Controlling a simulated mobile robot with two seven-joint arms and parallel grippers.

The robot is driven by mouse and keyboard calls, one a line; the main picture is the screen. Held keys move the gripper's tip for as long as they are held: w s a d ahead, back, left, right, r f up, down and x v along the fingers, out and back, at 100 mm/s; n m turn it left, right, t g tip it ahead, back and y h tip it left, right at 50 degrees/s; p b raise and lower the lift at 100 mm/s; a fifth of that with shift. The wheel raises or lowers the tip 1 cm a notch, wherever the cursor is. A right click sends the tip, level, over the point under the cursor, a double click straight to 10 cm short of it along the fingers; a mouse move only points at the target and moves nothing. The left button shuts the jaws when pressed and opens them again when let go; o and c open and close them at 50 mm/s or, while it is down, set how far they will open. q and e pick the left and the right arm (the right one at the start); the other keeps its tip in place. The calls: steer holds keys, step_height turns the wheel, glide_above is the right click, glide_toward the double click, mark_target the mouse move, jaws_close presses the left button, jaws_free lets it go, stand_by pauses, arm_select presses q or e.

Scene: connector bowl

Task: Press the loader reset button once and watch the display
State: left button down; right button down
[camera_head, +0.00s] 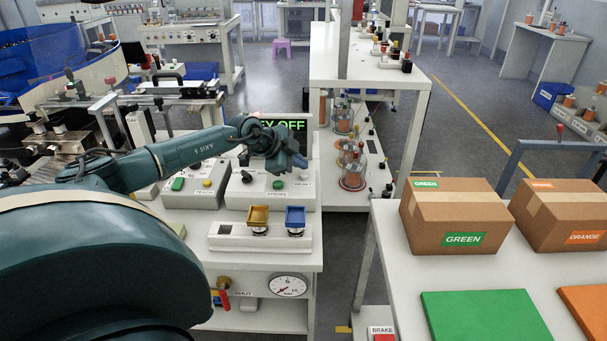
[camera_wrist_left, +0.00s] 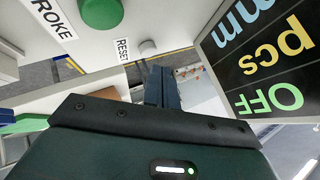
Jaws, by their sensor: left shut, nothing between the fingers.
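The loader panel (camera_head: 236,190) stands on the bench at centre, with a green button (camera_head: 279,184) and a RESET label (camera_head: 303,184). In the left wrist view a grey round button (camera_wrist_left: 148,47) sits beside the RESET label (camera_wrist_left: 122,50), and the green button (camera_wrist_left: 101,14) is beside the STROKE label. The display (camera_head: 297,125) is partly hidden by my arm and reads "OFF"; in the wrist view it (camera_wrist_left: 245,70) shows "mm", "pcs" and "OFF". My left gripper (camera_head: 299,161) is shut and empty, above the panel's right end. Its fingertips (camera_wrist_left: 162,72) look close to the grey button; contact is unclear.
A TEACH box (camera_head: 196,190) stands left of the panel. In front is a white unit with a yellow tray (camera_head: 258,217) and a blue tray (camera_head: 295,217). A gauge (camera_head: 288,285) hangs below. Cardboard boxes (camera_head: 455,215) stand on the right table. Glass jars (camera_head: 352,170) stand right of the display.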

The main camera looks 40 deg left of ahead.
mark_target(300, 179)
arm_select(q)
steer(key=shift+f, duration=0.1)
steer(key=shift+f, duration=0.3)
steer(key=shift+f, duration=0.65)
stand_by(0.8)
steer(key=shift+r+p, duration=0.1)
steer(key=shift+p, duration=0.2)
steer(key=shift+r+p, duration=0.9)
steer(key=shift+p, duration=0.25)
steer(key=shift+r, duration=0.1)
step_height(300, 179, up, 5)
steer(key=p, duration=0.6)
